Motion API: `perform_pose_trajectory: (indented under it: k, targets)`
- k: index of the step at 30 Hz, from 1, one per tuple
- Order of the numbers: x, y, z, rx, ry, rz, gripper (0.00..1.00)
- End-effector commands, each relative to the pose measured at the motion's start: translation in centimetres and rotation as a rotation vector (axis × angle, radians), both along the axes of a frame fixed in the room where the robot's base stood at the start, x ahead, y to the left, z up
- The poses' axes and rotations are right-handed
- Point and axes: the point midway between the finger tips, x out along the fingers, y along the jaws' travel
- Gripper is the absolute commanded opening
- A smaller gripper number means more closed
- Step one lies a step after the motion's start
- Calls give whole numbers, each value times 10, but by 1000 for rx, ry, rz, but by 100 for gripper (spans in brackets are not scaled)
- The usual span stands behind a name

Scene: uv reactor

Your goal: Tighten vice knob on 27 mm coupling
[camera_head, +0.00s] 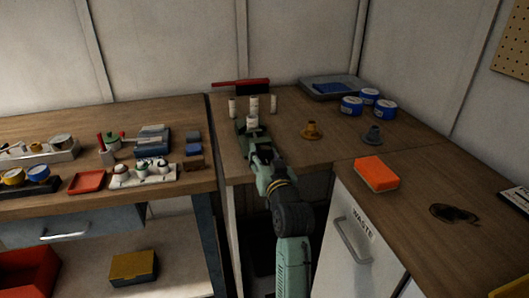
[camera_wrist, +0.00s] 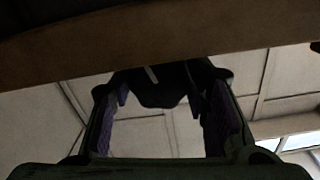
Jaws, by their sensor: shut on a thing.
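My gripper (camera_head: 252,137) reaches to the front of the back bench, close to a group of white cylindrical pieces (camera_head: 254,104). In the wrist view my gripper (camera_wrist: 164,92) has purple-lined fingers on both sides of a dark lobed knob (camera_wrist: 160,92), just below a brown edge. It is shut on this knob, which looks like the vice knob. A short white piece (camera_head: 252,122) stands just beyond my gripper. Which piece is the 27 mm coupling, and most of the vice, I cannot make out; my arm covers that area.
A red-handled brush (camera_head: 241,84) lies behind the white pieces. An orange sponge (camera_head: 377,174) lies nearer. The left bench (camera_head: 60,125) is crowded.

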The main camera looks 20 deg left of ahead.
Motion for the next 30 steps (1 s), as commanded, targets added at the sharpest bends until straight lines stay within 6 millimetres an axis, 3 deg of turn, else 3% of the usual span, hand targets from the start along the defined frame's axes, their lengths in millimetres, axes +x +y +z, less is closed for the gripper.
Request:
perform_pose_trajectory:
  k: [12,28,29,30]
  targets:
    - [0,0,0,164,112,1,14]
    - [0,0,0,187,127,0,14]
    - [0,0,0,187,127,0,43]
    - [0,0,0,187,127,0,46]
